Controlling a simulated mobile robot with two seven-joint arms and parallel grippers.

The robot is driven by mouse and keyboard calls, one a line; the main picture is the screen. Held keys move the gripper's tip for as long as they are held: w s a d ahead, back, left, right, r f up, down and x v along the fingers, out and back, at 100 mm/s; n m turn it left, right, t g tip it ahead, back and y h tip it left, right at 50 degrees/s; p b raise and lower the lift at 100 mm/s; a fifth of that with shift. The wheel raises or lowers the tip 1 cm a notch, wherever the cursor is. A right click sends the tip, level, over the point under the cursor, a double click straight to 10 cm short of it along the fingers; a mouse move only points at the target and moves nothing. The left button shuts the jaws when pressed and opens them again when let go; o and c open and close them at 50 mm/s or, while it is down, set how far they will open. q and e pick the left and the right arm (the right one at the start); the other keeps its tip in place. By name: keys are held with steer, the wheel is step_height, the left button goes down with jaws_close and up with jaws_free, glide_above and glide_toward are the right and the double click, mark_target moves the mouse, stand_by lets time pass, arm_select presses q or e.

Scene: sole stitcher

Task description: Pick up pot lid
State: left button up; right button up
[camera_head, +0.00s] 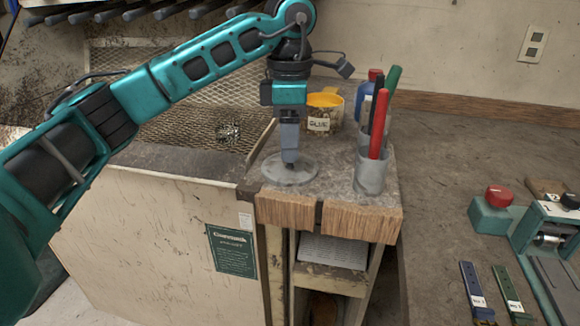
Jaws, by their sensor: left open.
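The pot lid (301,176) looks like a flat, round, greyish, partly see-through disc. It lies on the bench top near the front edge in the head view. My right gripper is not in view.
A glue pot (323,115) with a yellow top stands behind, near a blue bottle (363,97). A teal machine (550,235) and straps (477,293) lie at the right.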

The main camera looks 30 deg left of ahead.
arm_select(q)
steer(key=shift+f, duration=0.7)
steer(key=shift+c, duration=0.3)
jaws_close()
